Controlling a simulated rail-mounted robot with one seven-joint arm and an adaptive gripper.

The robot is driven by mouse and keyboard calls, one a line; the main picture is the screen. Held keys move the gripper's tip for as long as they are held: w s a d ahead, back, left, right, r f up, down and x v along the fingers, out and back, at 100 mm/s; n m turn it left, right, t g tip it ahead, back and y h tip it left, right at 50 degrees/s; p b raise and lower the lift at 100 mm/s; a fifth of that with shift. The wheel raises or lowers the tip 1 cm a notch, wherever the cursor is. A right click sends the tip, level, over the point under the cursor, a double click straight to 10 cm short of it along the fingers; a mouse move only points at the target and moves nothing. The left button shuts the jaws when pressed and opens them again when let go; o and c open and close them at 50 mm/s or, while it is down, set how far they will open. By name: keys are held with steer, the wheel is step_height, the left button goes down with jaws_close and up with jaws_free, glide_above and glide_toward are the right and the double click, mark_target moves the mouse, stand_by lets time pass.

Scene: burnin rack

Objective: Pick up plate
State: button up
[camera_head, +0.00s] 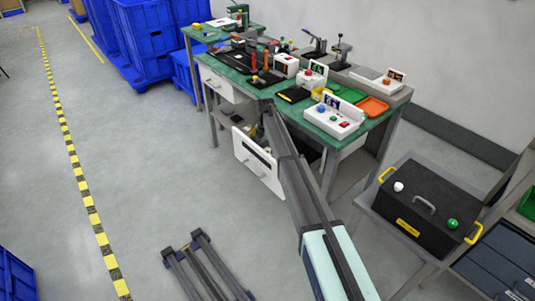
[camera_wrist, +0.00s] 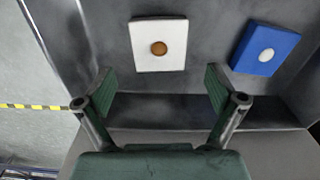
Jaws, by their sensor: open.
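In the wrist view, a white square plate (camera_wrist: 144,60) with a round brown knob lies on a dark grey surface (camera_wrist: 100,25), straight ahead of my gripper. A blue square plate (camera_wrist: 284,43) with a white oval knob lies to its right, slightly turned. My gripper (camera_wrist: 158,80) is open, with its two green-padded fingers apart and nothing between them. The white plate shows beyond the gap between the fingertips, apart from both. The blue plate is outside the right finger. In the head view I cannot clearly make out the gripper or these plates.
In the head view, a green-topped workbench (camera_head: 228,73) carries several devices and trays. A white drawer front (camera_head: 258,165) is below it. A black box (camera_head: 425,207) with yellow handles stands at right. Blue crates (camera_head: 150,40) stand behind. Floor (camera_head: 135,190) at left is clear.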

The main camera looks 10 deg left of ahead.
step_height(320, 180, down, 3)
steer(key=shift+f, duration=0.2)
steer(key=c, duration=1.2)
steer(key=shift+r, duration=0.1)
